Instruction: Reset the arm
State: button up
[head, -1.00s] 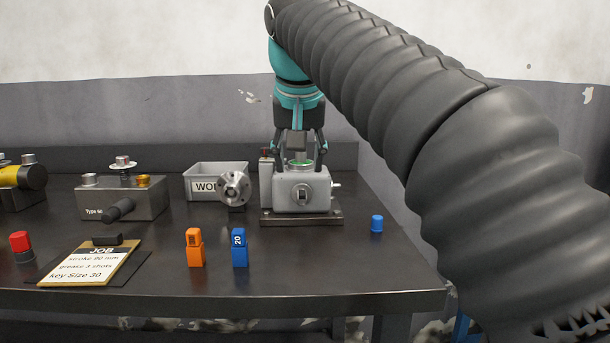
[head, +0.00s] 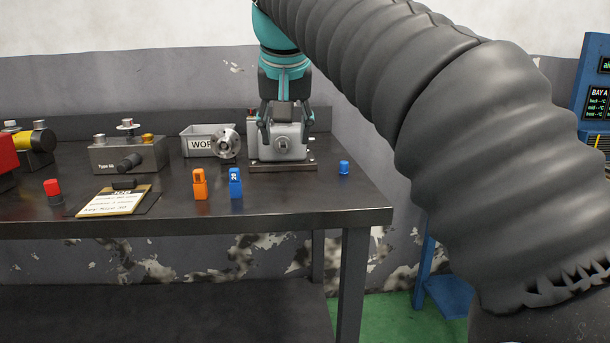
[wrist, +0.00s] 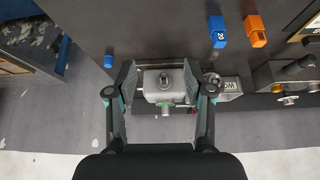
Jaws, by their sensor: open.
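My gripper (head: 285,115) hangs from the teal wrist in front of the grey hydraulic fixture (head: 283,148) in the head view, partly covering its upper part. In the wrist view my gripper (wrist: 160,98) is open, with its two fingers apart. The fixture (wrist: 165,80) shows between and beyond the fingers, and nothing is held. I cannot tell from these views how far the fingers are from the fixture. The fixture's dark base plate (head: 262,168) rests on the bench.
The dark bench (head: 280,205) holds an orange block (head: 199,185), a blue block (head: 236,183), a blue cap (head: 344,168), a job card (head: 112,202), a grey bin (head: 197,144) and a valve block (head: 122,156). A blue display stand (head: 597,95) is at far right.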

jog(key=s+d+f, duration=0.6)
jog(key=s+f, duration=0.1)
jog(key=f, duration=0.3)
jog(key=s+d+f, duration=0.6)
jog(key=s+f, duration=0.1)
jog(key=f, duration=0.4)
jog(key=s+d+f, duration=0.6)
jog(key=s+f, duration=0.2)
jog(key=f, duration=0.2)
jog(key=shift+d+f+m, duration=0.4)
